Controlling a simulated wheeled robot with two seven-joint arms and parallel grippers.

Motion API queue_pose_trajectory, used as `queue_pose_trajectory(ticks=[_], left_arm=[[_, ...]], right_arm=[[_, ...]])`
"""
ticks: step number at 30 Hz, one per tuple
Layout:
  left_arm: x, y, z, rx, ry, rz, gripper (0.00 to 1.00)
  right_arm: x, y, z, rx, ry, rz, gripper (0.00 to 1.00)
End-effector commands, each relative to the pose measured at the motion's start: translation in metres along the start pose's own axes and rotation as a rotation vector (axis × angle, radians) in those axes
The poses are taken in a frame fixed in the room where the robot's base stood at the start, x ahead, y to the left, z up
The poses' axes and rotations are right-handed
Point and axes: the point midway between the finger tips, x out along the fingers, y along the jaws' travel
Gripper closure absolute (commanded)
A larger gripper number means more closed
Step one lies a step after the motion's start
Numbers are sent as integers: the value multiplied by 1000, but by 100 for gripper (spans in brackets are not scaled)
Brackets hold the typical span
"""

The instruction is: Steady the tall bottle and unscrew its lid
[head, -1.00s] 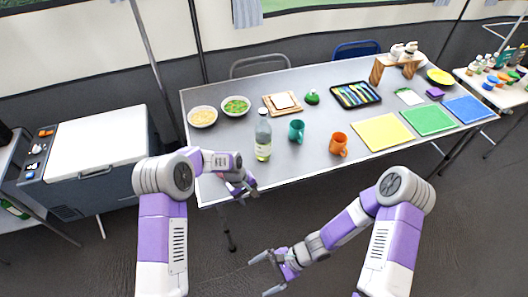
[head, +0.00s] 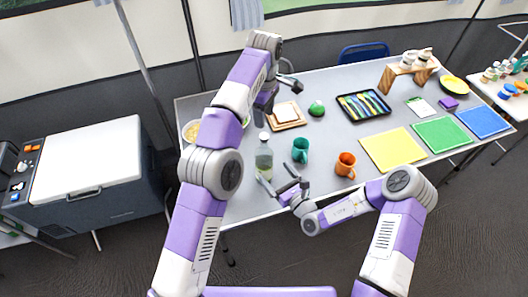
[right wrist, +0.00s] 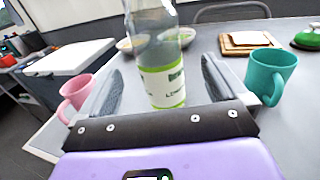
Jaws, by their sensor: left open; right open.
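The tall bottle (head: 264,158) stands upright near the table's front edge, clear with a green-and-white label. Its white lid (head: 264,137) is on top. My right gripper (head: 275,174) is open, low in front of the bottle. In the right wrist view, the bottle (right wrist: 163,88) shows between the spread fingers of the right gripper (right wrist: 161,66), its top cut off by the frame. I cannot tell whether the fingers touch it. My left gripper (head: 280,92) is open and empty, above and beyond the bottle.
A teal mug (head: 300,150) and an orange mug (head: 345,164) stand right of the bottle. A pink mug (right wrist: 76,92) is left of it in the right wrist view. Bowls behind are partly hidden by my left arm. A wooden board (head: 287,116) lies behind.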

Motion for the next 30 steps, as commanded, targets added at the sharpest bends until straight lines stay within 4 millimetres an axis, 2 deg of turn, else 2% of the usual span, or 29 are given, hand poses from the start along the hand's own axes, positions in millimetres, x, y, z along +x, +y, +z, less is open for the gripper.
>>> queue_pose_trajectory(ticks=[5,15,20,27,28,30], left_arm=[[-1,0,0,0,0,0,48],[0,0,0,1,-1,0,48],[0,0,0,1,-1,0,48],[0,0,0,1,-1,0,48],[0,0,0,1,-1,0,48],[0,0,0,1,-1,0,48]], right_arm=[[17,1,0,0,-2,1,1],[65,1,0,0,-1,2,1],[74,1,0,1,0,1,1],[75,1,0,1,0,1,1],[75,1,0,1,0,1,2],[75,1,0,1,0,1,13]])
